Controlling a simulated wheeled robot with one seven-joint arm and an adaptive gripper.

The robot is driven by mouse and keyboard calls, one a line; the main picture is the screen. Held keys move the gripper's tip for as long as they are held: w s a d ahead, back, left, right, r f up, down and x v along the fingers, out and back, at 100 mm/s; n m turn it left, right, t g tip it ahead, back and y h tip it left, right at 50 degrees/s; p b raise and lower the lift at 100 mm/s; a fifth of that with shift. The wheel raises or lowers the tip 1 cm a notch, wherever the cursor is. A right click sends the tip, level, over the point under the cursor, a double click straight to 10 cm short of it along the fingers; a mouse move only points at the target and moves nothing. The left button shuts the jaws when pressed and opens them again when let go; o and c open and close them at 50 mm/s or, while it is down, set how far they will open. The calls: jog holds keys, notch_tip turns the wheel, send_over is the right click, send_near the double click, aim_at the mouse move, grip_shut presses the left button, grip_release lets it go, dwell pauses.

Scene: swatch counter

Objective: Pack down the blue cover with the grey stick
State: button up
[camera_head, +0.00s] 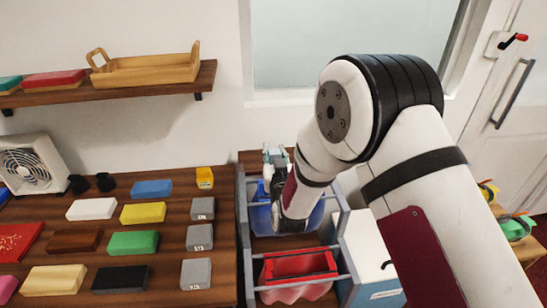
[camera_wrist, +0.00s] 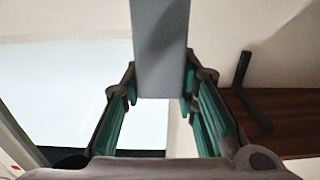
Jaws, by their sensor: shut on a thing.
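My gripper (camera_head: 276,155) is above the back of a grey-framed rack, partly hidden by my own arm. In the wrist view its green-padded fingers (camera_wrist: 165,105) are shut on a flat grey stick (camera_wrist: 161,45), which runs up out of the frame. I cannot make out the stick clearly in the head view. A blue piece (camera_head: 262,218), seemingly the blue cover, sits in the rack's rear bay below my gripper. My forearm hides its middle, so I cannot tell how it lies. The stick appears apart from it.
A red bin with pink material (camera_head: 300,264) fills the rack's front bay. The rack's grey frame (camera_head: 243,225) surrounds both. The counter (camera_head: 170,225) at left holds several coloured blocks. A wall shelf (camera_head: 130,91) carries a wooden tray (camera_head: 150,72). A white box (camera_head: 365,250) stands right.

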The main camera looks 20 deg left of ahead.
jog(key=shift+r+p, duration=1.45)
jog(key=shift+r, duration=2.7)
jog(key=shift+w+r, duration=0.1)
jog(key=shift+w, duration=0.05)
